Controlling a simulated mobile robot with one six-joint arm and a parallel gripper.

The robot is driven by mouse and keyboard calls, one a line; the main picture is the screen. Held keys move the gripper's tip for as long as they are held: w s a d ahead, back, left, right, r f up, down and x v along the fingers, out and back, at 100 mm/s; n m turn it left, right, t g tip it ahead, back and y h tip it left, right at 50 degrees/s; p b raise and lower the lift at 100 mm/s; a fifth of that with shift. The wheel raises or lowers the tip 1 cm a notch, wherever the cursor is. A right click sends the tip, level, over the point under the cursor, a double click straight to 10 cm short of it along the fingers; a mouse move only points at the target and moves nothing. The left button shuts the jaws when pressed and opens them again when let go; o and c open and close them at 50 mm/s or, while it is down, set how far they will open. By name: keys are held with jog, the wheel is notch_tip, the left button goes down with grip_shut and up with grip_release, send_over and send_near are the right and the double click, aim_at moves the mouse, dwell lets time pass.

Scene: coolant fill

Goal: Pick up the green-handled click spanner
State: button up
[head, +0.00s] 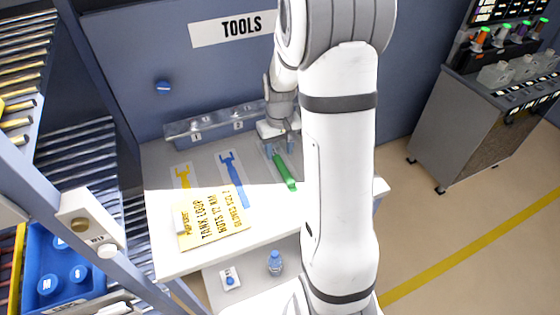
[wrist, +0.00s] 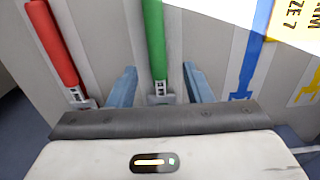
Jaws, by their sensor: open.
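The green-handled click spanner (head: 286,173) lies on the white bench under the TOOLS sign. In the wrist view its green handle (wrist: 154,38) runs down the upper middle to a metal head near my palm. My gripper (wrist: 159,70) is open, with one blue finger on each side of the spanner and a gap to each. In the head view my gripper (head: 281,146) is over the spanner's far end, and my arm hides part of the bench to the right. I cannot tell how high the fingers are above the bench.
A red-handled tool (wrist: 55,45) lies left of the green one in the wrist view. Blue (head: 233,178) and yellow (head: 183,177) spanner shapes mark the bench. A yellow note sheet (head: 212,216) lies in front. A numbered rail (head: 213,122) runs along the back.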

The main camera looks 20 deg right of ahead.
aim_at(280, 161)
jog(key=f, duration=0.2)
jog(key=f+p, duration=0.1)
jog(key=f, duration=0.1)
jog(key=shift+w+d+f, duration=0.15)
jog(key=shift+w+f, duration=0.05)
jog(key=shift+f, duration=0.2)
grip_shut()
